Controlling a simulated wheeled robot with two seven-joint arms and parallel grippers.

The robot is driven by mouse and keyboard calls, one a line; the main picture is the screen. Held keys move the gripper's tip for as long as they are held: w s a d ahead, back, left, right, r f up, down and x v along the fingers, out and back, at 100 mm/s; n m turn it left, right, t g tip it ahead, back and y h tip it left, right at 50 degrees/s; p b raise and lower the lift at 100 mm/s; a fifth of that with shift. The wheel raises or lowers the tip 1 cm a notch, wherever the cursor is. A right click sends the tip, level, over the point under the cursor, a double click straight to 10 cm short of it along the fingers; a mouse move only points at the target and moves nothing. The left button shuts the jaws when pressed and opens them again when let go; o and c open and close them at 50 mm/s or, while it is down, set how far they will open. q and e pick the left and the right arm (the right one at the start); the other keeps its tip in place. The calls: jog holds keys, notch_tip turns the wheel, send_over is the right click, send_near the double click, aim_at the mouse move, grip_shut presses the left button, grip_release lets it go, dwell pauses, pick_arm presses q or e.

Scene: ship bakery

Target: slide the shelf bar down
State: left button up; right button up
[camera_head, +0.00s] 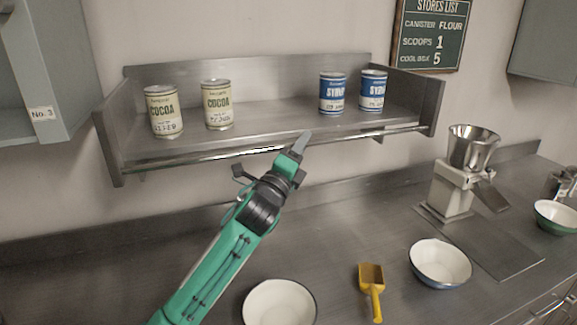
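The shelf bar (222,156) is a thin, shiny metal rod running across the front of the grey metal wall shelf (275,120), between its two side panels. The bar sits at about the height of the shelf's front edge. My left gripper (301,143) is at the middle of the bar, with a grey fingertip pointing up and overlapping the bar and the shelf's front edge. I cannot tell whether it touches the bar or whether its fingers are open or shut. My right gripper is not in view.
On the shelf stand two cocoa cans (163,111) and two blue syrup cans (332,93). The counter below holds a white bowl (280,303), a yellow scoop (371,278), a blue-rimmed bowl (440,263) and a grinder (455,185). The counter under the shelf's middle is clear.

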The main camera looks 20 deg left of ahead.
pick_arm(q)
jog(key=b+v, duration=0.4)
jog(key=v, duration=0.9)
